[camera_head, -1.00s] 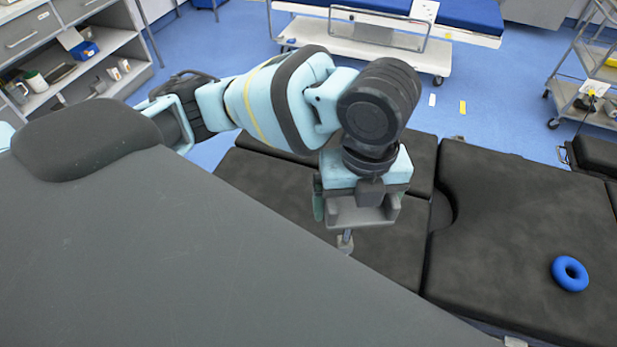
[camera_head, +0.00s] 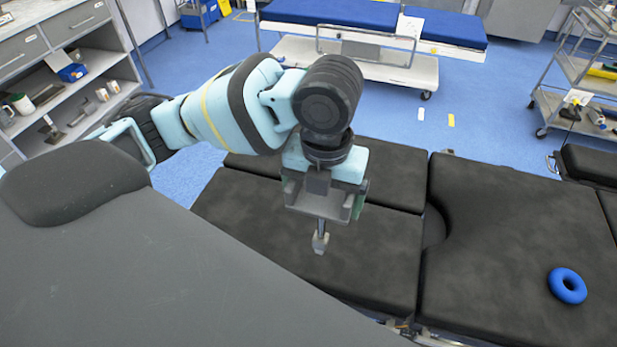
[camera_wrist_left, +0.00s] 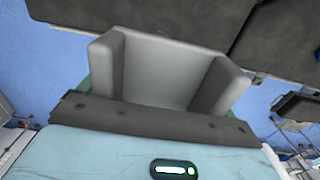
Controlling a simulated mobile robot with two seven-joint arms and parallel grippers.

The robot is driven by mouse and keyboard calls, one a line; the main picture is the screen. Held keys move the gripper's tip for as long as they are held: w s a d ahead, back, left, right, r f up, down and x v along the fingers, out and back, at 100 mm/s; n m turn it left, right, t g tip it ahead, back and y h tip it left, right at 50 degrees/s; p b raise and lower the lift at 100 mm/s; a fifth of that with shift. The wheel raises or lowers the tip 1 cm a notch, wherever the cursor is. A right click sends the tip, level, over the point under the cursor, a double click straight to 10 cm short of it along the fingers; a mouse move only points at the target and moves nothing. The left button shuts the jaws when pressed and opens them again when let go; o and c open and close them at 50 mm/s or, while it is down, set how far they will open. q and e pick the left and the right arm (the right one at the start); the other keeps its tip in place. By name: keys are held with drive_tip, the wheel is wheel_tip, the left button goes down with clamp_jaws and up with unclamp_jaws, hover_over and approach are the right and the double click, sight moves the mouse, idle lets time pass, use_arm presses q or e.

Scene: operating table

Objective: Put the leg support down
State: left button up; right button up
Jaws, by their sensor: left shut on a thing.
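My left gripper (camera_head: 322,202) hangs over the black padded table (camera_head: 510,230), left of the gap between its sections. It is shut on the leg support, a grey trough-like piece (camera_head: 318,207) with a short metal stem pointing down. The stem's end shows in front of the dark pads; I cannot tell whether it touches them. In the left wrist view, the grey trough (camera_wrist_left: 165,70) with two side walls fills the middle, with green finger edges partly visible beside it. The fingertips are mostly hidden. My right gripper is not in view.
A blue ring (camera_head: 567,286) lies on the right table section. A blue-topped trolley (camera_head: 370,55) stands at the back, shelves (camera_head: 75,90) at the left and a metal cart (camera_head: 580,90) at the right. Pads around the gripper are clear.

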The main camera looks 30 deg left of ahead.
use_arm(q)
drive_tip(key=w+a+f, duration=0.4)
drive_tip(key=w+a, duration=0.1)
drive_tip(key=shift+a, duration=0.4)
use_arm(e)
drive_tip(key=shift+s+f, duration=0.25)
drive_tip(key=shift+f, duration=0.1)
use_arm(q)
drive_tip(key=shift+f, duration=0.7)
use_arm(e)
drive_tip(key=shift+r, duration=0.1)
use_arm(q)
drive_tip(key=o, duration=0.8)
drive_tip(key=shift+r, duration=0.1)
wheel_tip(320, 180, up, 13)
drive_tip(key=shift+p, duration=0.4)
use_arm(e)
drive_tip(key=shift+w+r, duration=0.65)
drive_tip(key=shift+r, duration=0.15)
